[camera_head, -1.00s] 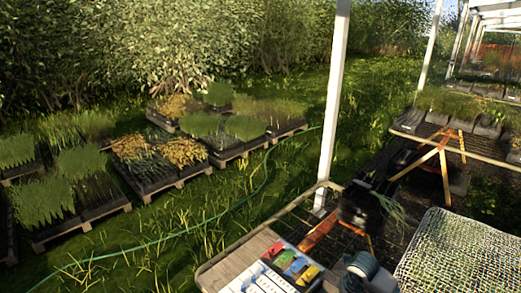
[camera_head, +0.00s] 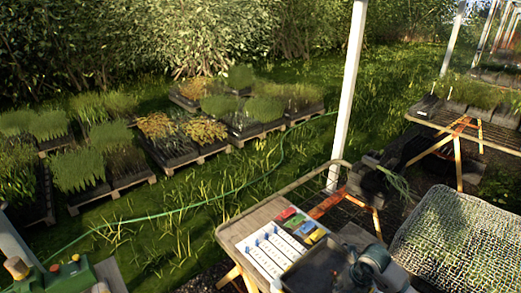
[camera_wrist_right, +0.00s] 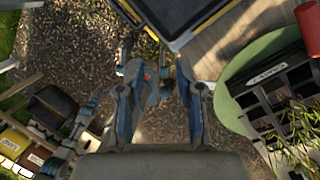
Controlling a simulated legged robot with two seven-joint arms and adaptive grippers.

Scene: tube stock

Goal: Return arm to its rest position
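My right gripper (camera_wrist_right: 155,75) shows in the right wrist view, its two blue-grey fingers spread apart. I see nothing held between them; gravel ground shows behind. In the head view, a rounded grey-blue part of my right arm (camera_head: 370,264) is at the bottom, in front of the wooden table (camera_head: 232,232). Its fingers cannot be made out there. My left gripper is not in either view.
A white labelled tray (camera_head: 270,255) and coloured blocks (camera_head: 297,222) lie on the table. A woven mesh surface (camera_head: 455,240) is at right, a white post (camera_head: 347,100) behind. A green toy-like object (camera_head: 60,277) is bottom left. The wrist view shows a black rack (camera_wrist_right: 280,97) on a green disc (camera_wrist_right: 232,85).

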